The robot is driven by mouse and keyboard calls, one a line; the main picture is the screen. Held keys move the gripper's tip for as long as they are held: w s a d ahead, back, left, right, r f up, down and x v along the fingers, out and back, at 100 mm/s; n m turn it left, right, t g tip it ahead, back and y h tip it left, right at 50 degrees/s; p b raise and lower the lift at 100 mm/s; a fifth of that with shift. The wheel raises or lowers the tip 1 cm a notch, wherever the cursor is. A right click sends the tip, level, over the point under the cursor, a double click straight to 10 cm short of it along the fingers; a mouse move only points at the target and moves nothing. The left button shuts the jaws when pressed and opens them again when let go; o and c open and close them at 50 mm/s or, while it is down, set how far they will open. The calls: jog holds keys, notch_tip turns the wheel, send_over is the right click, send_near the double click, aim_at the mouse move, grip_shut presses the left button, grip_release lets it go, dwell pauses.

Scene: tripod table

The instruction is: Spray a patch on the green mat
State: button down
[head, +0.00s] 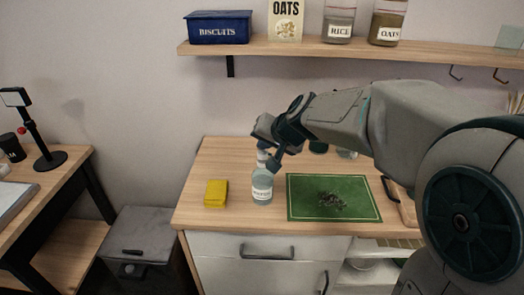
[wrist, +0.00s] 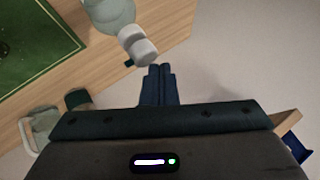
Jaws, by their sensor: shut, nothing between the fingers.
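The spray bottle (head: 262,188), pale and translucent with a white label, stands upright on the counter left of the green mat. Its white spray head (wrist: 138,44) and body (wrist: 110,12) show in the wrist view. The green mat (head: 300,212) lies flat, with a patch of dark bits (head: 331,200) near its middle; its corner (wrist: 45,45) shows in the wrist view. My gripper (head: 271,164) is at the bottle's top, partly hiding it. Its fingers (wrist: 161,72) are shut and empty, beside the spray head; I cannot tell if they touch it.
A yellow sponge (head: 215,193) lies left of the bottle. A dark green jar (head: 318,147) and a glass container (head: 346,153) stand behind the mat. A wooden board (head: 406,207) lies at the right. A shelf (head: 350,48) with jars and boxes hangs above.

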aim_at(265, 154)
jog(key=shift+r+p, duration=2.3)
jog(key=shift+r, duration=0.7)
